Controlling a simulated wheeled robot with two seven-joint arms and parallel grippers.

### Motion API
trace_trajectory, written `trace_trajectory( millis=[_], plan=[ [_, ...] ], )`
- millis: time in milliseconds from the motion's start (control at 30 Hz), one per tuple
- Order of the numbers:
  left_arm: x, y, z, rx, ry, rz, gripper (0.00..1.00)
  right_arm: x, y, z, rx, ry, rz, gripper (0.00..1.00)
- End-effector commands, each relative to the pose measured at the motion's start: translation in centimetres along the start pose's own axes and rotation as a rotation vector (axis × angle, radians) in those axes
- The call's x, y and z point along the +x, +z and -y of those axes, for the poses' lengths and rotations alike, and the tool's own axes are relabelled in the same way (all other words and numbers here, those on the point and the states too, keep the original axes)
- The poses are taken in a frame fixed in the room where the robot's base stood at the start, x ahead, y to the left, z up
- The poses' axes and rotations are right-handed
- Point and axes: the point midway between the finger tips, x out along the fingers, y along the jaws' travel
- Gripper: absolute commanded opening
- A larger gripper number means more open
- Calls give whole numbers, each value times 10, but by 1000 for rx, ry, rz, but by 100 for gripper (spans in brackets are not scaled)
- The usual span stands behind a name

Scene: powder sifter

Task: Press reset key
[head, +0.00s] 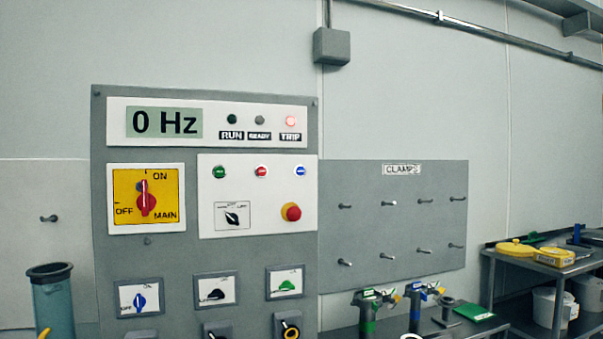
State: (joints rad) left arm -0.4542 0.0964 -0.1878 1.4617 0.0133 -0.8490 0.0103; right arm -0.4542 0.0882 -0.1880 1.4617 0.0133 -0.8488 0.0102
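The control panel (195,255) stands upright at the left of the head view. Its display (164,122) reads "0 Hz". The TRIP lamp (290,121) glows red; the RUN lamp (232,119) and READY lamp (259,120) are dark. Below are three small push buttons: green (219,172), red (261,171) and blue (300,170). Their lettering is too small to read, so I cannot tell which is the reset key. A red mushroom button (291,212) and a black selector (232,217) sit under them. Neither of my grippers shows.
The red MAIN switch (145,203) points upward toward ON. Several smaller knobs line the panel's lower part. A CLAMPS pegboard (402,215) with bare pegs is right of it. A blue-grey cylinder (54,302) stands lower left. A shelf (545,262) with containers is far right.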

Motion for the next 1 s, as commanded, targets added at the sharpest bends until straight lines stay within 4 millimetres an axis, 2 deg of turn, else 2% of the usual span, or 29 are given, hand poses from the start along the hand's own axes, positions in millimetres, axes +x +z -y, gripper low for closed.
trace_trajectory(
  millis=[567, 1000],
  plan=[
    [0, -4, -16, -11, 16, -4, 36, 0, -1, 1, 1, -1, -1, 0],
    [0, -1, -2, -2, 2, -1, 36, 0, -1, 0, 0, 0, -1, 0]
  ],
)
